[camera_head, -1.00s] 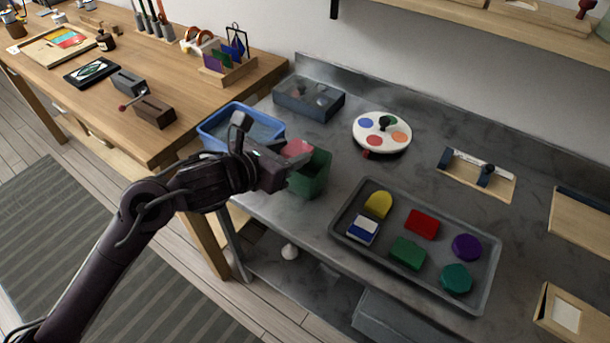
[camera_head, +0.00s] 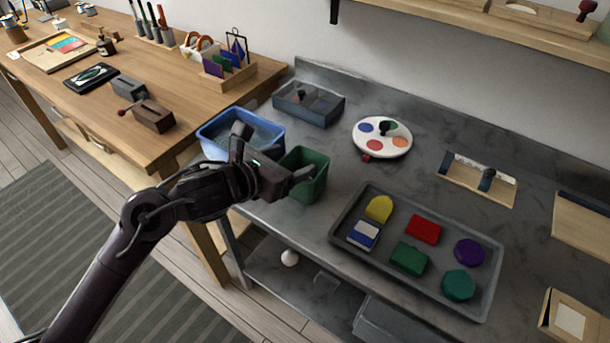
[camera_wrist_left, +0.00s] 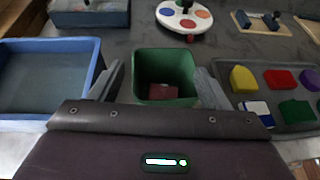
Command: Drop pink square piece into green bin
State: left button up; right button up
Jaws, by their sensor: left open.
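The green bin (camera_head: 312,170) stands on the grey metal bench beside the blue bin. In the left wrist view the green bin (camera_wrist_left: 165,66) lies between my open fingers, and the pink square piece (camera_wrist_left: 164,91) rests inside it, dull in the shade. In the head view the piece is hidden by the bin and gripper. My left gripper (camera_head: 298,178) is open and empty at the green bin's near left side; it also shows in the left wrist view (camera_wrist_left: 160,85). My right gripper is not in view.
A blue bin (camera_head: 217,124) is just left of the green bin. A grey tray (camera_head: 341,232) with several coloured pieces lies to the right. A round palette (camera_head: 365,143) and a grey divided box (camera_head: 284,104) stand behind. Bare bench lies between palette and tray.

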pick_arm(q)
jog(key=v, duration=0.7)
jog(key=shift+s+a+r, duration=0.15)
jog(key=shift+s+a, duration=0.1)
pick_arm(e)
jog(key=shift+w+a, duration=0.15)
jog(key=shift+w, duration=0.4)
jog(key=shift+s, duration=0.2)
